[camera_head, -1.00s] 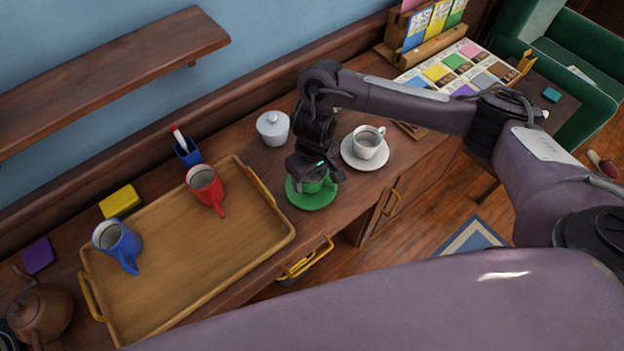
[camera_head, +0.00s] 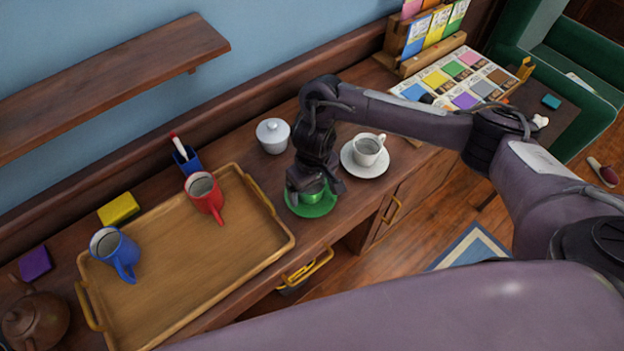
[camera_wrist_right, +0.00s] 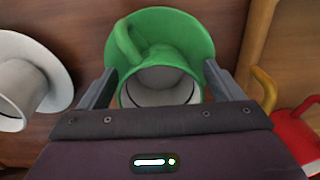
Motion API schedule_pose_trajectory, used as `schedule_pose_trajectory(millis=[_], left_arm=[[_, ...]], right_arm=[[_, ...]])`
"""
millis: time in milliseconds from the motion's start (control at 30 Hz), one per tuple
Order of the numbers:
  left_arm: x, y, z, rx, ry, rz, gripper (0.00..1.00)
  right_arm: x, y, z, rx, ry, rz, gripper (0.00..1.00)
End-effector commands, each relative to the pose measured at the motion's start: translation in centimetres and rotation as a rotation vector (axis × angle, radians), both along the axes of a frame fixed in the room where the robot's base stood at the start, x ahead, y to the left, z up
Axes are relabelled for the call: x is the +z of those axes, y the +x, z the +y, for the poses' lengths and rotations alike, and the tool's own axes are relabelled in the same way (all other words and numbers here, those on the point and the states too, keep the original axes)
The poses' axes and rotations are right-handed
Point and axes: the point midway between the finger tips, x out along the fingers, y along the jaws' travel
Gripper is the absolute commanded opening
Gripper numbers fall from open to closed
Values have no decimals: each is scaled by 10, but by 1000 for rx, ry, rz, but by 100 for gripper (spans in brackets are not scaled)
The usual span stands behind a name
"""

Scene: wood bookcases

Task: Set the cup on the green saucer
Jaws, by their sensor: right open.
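The green cup (camera_head: 312,188) stands on the green saucer (camera_head: 311,209) on the wooden cabinet top, to the right of the tray. In the right wrist view, the cup (camera_wrist_right: 160,84) is seen from above, its pale inside showing and its handle toward the upper left; the saucer (camera_wrist_right: 195,32) shows around it. My right gripper (camera_head: 317,190) is open over the cup. In the wrist view, the fingers of the gripper (camera_wrist_right: 160,78) lie on either side of the cup, with no clear contact. Part of the cup is hidden by the gripper in the head view. My left gripper is not seen.
A white cup (camera_head: 367,150) on a white saucer (camera_head: 365,169) stands close to the right. The wooden tray (camera_head: 190,255) holds a red mug (camera_head: 203,195) and a blue mug (camera_head: 114,252).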

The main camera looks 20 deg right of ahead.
Motion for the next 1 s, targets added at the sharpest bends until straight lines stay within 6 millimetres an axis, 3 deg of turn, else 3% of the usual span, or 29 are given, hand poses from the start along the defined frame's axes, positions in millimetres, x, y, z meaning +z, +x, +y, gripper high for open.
schedule_pose_trajectory(millis=[533,733,1000], left_arm=[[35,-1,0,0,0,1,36],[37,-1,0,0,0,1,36],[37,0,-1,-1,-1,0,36]], right_arm=[[101,0,-2,2,-1,-6,87],[119,-2,-2,1,-1,-3,87],[122,-3,-2,-1,0,0,87]])
